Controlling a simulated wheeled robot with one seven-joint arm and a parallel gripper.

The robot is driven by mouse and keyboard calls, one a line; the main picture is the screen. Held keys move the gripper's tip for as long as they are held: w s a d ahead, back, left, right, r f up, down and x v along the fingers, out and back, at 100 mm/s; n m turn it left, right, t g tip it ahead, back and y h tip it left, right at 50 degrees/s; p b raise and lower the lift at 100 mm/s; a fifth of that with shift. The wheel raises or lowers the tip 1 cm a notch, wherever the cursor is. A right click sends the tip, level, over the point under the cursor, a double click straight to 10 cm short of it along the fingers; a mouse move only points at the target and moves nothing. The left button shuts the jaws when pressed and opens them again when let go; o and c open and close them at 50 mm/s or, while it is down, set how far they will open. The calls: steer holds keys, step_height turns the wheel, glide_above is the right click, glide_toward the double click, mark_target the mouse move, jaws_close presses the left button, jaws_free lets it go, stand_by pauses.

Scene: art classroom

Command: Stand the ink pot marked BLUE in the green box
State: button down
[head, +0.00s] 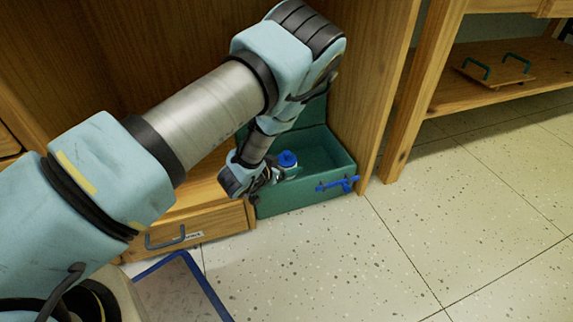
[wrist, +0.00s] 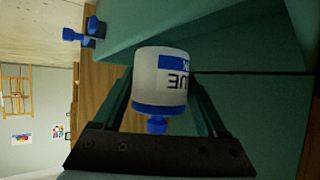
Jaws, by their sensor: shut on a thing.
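The ink pot is a white jar with a blue cap and a blue band; it shows in the head view (head: 287,161) and in the wrist view (wrist: 160,75). Its label reads "UE" upside down, with the rest turned out of sight. My gripper (head: 270,174) is shut on the pot, with one dark finger on each side of it in the wrist view (wrist: 162,105). The green box (head: 305,199) stands open on the floor. The pot is at the left part of its opening; I cannot tell whether it touches the bottom.
A blue latch (head: 338,184) sticks out from the box's front. A wooden cabinet panel (head: 372,80) rises close on the right, and a wooden drawer with a grey handle (head: 165,238) is on the left. A blue-edged panel (head: 185,285) lies in front. The tiled floor (head: 450,210) to the right is clear.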

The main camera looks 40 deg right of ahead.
jaws_free()
steer(key=shift+r, duration=0.1)
steer(key=shift+r, duration=0.4)
steer(key=p+v, duration=0.4)
steer(key=v, duration=0.8)
steer(key=shift+p, duration=0.4)
steer(key=shift+r, duration=0.1)
steer(key=shift+s, duration=0.15)
